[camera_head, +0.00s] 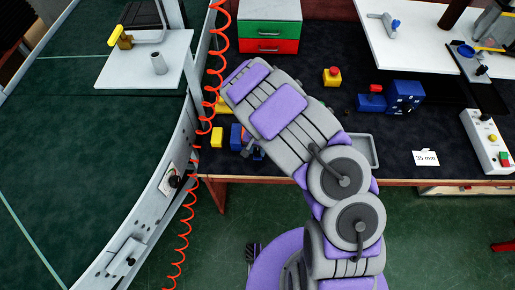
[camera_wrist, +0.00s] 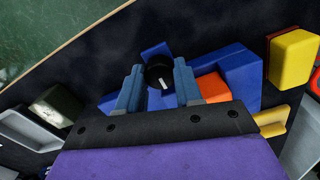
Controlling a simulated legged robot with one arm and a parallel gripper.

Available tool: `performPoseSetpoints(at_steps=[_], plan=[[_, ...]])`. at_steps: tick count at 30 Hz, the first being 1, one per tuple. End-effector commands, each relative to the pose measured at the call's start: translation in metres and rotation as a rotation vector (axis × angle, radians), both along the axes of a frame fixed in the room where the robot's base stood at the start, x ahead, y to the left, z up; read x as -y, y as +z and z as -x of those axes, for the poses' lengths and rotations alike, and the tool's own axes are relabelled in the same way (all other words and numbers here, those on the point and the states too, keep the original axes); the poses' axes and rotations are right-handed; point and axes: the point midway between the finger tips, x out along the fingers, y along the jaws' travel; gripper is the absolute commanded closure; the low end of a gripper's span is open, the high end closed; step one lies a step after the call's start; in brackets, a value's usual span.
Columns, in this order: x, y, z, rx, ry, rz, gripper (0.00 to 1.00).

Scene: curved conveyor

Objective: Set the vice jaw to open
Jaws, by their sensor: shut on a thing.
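A blue vice (camera_wrist: 228,75) with an orange-red part (camera_wrist: 212,88) lies under my gripper in the wrist view. A black round knob (camera_wrist: 160,73) with a white mark sits at its near end. My gripper (camera_wrist: 160,82) is shut on this knob, one blue-grey finger on each side. In the head view the blue vice (camera_head: 237,135) shows only in part, near the bench's front edge. My arm hides the rest of it and most of my gripper there.
A yellow block (camera_wrist: 293,58) stands beside the vice. A grey tray (camera_wrist: 28,128) lies on the other side. Another blue device (camera_head: 404,96) with a red block (camera_head: 372,101) stands farther right. A coiled red hose (camera_head: 200,125) hangs left of my arm, beside the curved conveyor (camera_head: 100,190).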

Motion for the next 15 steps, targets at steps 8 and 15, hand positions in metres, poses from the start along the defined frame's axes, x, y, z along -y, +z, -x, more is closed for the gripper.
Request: performPoseSetpoints(at_steps=[8,15], plan=[[0.002,0.001,-0.001,0.003,-0.001,0.0,1.0],[0.025,0.002,-0.001,0.003,-0.004,-0.002,1.0]])
